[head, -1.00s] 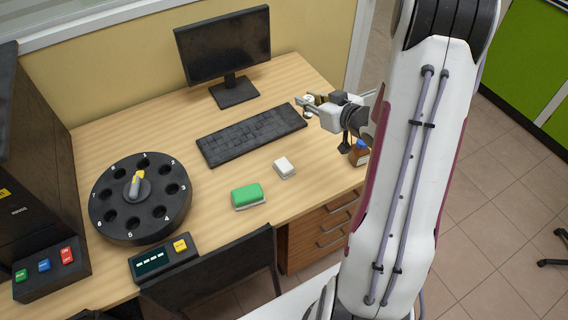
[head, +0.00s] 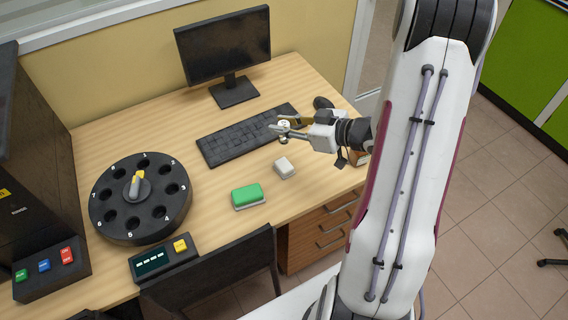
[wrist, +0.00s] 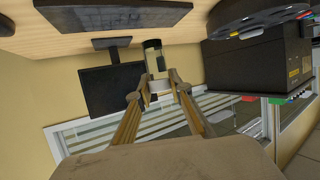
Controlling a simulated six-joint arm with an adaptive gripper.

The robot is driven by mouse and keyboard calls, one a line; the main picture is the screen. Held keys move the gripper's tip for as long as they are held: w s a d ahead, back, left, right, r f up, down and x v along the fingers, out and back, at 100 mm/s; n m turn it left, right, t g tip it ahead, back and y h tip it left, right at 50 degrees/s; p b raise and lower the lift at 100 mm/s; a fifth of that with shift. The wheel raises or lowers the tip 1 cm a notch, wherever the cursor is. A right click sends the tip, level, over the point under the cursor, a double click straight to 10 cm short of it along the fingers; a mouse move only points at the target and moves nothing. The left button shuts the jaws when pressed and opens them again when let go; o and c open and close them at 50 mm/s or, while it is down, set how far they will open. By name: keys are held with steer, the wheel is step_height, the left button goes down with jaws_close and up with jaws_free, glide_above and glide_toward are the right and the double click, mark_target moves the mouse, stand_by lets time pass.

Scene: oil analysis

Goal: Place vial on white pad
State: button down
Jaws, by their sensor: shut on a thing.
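My gripper (head: 283,128) is shut on a small clear vial (wrist: 155,60) and holds it in the air above the desk. In the wrist view the vial sits between the two fingertips (wrist: 161,86), with a dark band at one end and a white part at the fingers. In the head view the vial is small and partly covered by the fingers. The white pad (head: 285,167) lies on the desk, below the gripper in the picture, with its top bare.
A green pad (head: 249,196) lies left of the white pad. A keyboard (head: 235,140), monitor (head: 222,48) and mouse (head: 322,102) are behind. A numbered black carousel (head: 122,215) and a small display box (head: 163,258) stand left. A brown bottle (head: 361,158) is mostly hidden by my arm.

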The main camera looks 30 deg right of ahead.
mark_target(284, 140)
steer(key=shift+f, duration=0.15)
steer(key=shift+f, duration=2.8)
steer(key=shift+f, duration=2.05)
steer(key=shift+f, duration=0.15)
steer(key=c, duration=1.8)
jaws_free()
steer(key=shift+r, duration=0.2)
steer(key=shift+v, duration=6)
steer(key=shift+f, duration=0.1)
